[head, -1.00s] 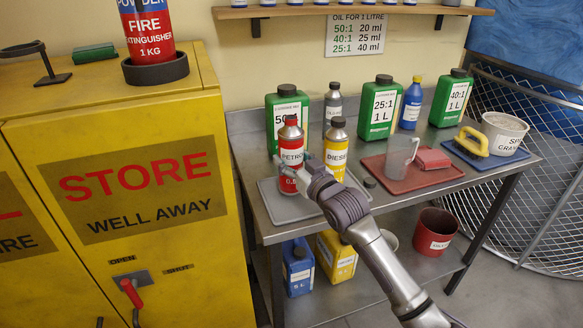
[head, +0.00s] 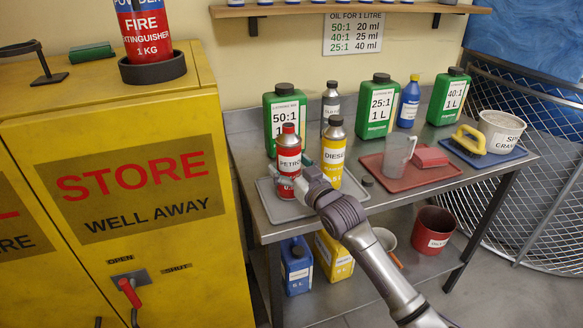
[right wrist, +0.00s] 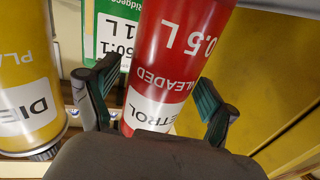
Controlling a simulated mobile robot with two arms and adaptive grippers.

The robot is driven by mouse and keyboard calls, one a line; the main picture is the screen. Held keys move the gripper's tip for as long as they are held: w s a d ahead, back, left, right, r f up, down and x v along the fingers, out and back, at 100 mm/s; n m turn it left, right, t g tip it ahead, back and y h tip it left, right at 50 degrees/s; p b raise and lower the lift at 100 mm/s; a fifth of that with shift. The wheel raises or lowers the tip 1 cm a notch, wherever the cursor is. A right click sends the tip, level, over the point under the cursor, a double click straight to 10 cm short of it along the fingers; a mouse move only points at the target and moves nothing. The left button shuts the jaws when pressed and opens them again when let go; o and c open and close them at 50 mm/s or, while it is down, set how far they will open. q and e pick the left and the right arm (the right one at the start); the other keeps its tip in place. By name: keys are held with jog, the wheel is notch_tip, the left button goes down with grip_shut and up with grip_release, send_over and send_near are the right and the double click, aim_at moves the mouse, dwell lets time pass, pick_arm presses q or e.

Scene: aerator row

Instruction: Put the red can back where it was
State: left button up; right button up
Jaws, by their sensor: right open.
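The red can (head: 289,160), labelled petrol, stands upright on the grey tray (head: 268,205) at the left end of the metal bench. My right gripper (head: 291,169) is low at the can with its fingers open. In the right wrist view, which is upside down, the red can (right wrist: 172,65) is between the two spread fingers of the right gripper (right wrist: 155,88), with a gap visible on the right side. The can's lower part is partly hidden by the gripper in the head view. My left gripper is not in view.
The yellow diesel can (head: 334,152) stands close to the right of the red can, on the same tray. A green 50:1 container (head: 270,110) and a grey bottle (head: 330,98) stand behind. A red tray (head: 395,190) with a clear jug (head: 397,157) lies to the right. The yellow cabinet (head: 110,190) is at left.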

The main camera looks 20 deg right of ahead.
jog(key=v, duration=1.2)
jog(key=shift+r+b, duration=0.2)
jog(key=shift+b, duration=0.1)
jog(key=shift+f, duration=0.1)
